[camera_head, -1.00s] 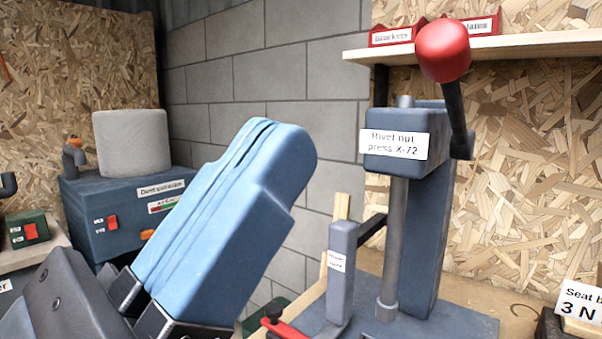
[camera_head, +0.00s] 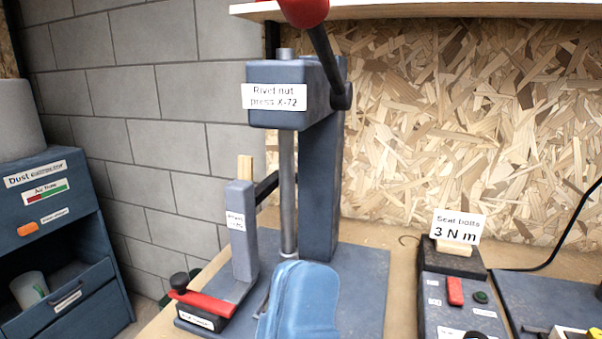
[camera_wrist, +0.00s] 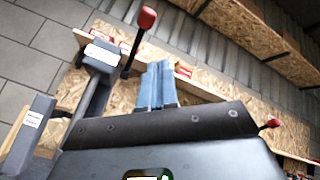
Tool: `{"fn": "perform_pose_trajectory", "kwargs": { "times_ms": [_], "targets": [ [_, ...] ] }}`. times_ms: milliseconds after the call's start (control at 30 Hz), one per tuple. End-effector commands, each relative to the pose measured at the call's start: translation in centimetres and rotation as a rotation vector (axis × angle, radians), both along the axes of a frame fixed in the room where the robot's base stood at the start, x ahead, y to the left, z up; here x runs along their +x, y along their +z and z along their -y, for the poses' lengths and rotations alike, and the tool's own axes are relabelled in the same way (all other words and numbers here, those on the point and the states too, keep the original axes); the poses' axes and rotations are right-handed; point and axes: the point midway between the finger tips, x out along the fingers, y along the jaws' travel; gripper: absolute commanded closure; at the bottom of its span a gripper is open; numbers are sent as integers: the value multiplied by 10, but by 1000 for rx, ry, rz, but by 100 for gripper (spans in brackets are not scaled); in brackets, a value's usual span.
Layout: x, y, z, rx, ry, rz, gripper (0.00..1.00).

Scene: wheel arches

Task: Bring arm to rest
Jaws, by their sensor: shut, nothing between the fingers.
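My gripper (camera_wrist: 158,87) shows in the wrist view as two blue fingers side by side, shut with nothing between them. It points toward the chipboard wall and shelf, and I see it touching nothing. In the head view a rounded blue part of my arm (camera_head: 299,302) shows at the bottom middle, in front of the rivet nut press (camera_head: 322,190). The gripper itself cannot be made out there. The press also shows in the wrist view (camera_wrist: 101,54), left of my fingers.
A red toggle clamp (camera_head: 203,303) stands left of the press. A seat-bolts box (camera_head: 447,295) with a red switch and a "3 N m" sign (camera_head: 459,226) stands to the right. A blue dust extractor (camera_head: 50,225) with an open drawer holding a cup (camera_head: 29,289) is at left.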

Motion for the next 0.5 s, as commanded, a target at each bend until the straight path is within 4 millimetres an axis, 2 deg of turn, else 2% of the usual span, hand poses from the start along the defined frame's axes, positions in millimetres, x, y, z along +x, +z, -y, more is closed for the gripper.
{"fn": "perform_pose_trajectory", "kwargs": {
  "times_ms": [33, 267, 500],
  "targets": [
    [0, -16, 14, -87, -68, -32, 100],
    [-10, -73, 61, -493, -343, -162, 100],
    [-34, -133, 108, -939, -572, -328, 100]
  ]
}}
